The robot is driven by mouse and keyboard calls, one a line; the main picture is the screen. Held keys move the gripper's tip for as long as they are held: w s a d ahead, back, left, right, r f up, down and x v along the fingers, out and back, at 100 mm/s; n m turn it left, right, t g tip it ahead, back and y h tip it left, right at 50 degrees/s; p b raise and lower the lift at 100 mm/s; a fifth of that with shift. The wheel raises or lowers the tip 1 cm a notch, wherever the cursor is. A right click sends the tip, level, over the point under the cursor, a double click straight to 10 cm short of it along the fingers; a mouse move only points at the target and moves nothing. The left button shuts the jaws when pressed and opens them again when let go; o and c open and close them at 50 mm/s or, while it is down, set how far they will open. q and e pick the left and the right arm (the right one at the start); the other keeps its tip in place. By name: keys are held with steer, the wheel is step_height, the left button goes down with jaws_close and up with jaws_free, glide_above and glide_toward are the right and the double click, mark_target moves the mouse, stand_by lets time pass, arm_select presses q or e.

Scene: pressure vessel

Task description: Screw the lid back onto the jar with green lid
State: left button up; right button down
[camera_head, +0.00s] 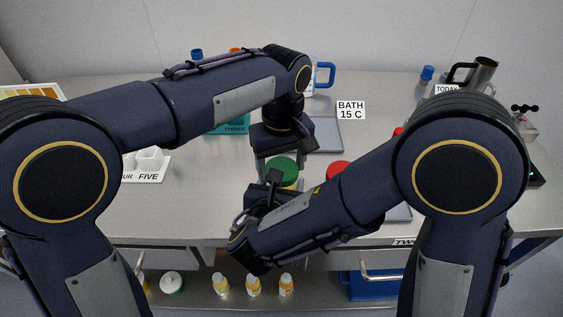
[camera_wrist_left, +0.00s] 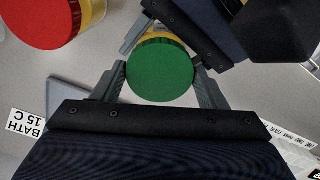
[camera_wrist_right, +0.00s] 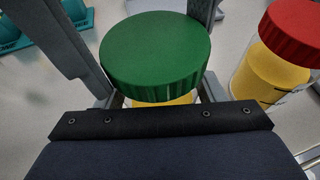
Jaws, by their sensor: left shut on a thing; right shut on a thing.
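The green lid (camera_head: 282,168) sits on top of a jar with yellow contents (camera_wrist_right: 165,99), near the front middle of the bench. The lid also shows in the left wrist view (camera_wrist_left: 160,70) and the right wrist view (camera_wrist_right: 155,50). My left gripper (camera_wrist_left: 161,78) comes from above and is shut on the green lid, one finger on each side. My right gripper (camera_wrist_right: 160,98) is shut on the jar's body below the lid, from the front. The jar stands upright. Most of its body is hidden, and I cannot tell how far the lid is threaded.
A red-lidded jar (camera_head: 338,170) with yellow contents stands close by on the right. Behind are a grey tray (camera_head: 327,135), a BATH 15 C sign (camera_head: 351,110) and a teal THREE rack (camera_head: 235,126). A metal jug (camera_head: 483,75) stands at the back right. Bottles (camera_head: 253,285) are on the lower shelf.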

arm_select(q)
steer(key=m, duration=1)
steer(key=shift+m, duration=0.3)
steer(key=m, duration=0.3)
steer(key=o, duration=1.1)
steer(key=shift+r, duration=2.25)
